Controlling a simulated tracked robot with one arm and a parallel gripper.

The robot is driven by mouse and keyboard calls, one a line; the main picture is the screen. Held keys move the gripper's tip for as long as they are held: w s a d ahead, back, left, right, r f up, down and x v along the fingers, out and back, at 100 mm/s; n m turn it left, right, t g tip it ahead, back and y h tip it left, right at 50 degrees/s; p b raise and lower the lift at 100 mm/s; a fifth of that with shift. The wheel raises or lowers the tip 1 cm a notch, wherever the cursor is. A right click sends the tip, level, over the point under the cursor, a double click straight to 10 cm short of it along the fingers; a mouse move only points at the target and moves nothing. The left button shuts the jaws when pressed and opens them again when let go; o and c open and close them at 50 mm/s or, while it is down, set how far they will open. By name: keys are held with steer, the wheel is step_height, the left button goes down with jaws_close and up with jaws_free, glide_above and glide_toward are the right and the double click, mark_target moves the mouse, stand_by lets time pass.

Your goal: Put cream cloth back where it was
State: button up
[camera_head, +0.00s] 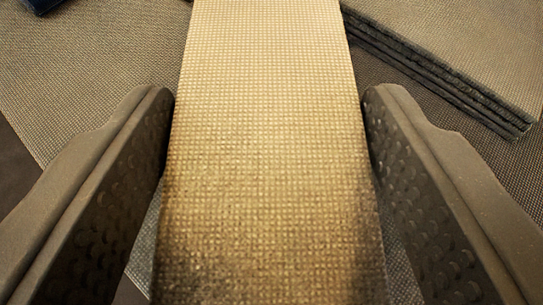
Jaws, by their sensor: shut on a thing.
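The cream cloth (265,110) runs up the middle of the view as a long flat band with a woven grid texture. My gripper (268,110) has one dark finger on each side of it. The fingers are shut on the cloth, touching its left and right edges. The near part of the cloth is in shadow, and its far end runs out of the top of the frame.
A folded grey cloth (440,55) in layers lies on the woven table surface (90,75) at the upper right. A dark blue thing (42,4) is cut off at the top left. The surface at the left is mostly bare.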

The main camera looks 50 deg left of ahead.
steer(key=shift+f, duration=0.25)
steer(key=o, duration=1.4)
steer(key=shift+r, duration=0.1)
steer(key=shift+r, duration=0.2)
steer(key=shift+p+v, duration=0.9)
steer(key=shift+v, duration=5.1)
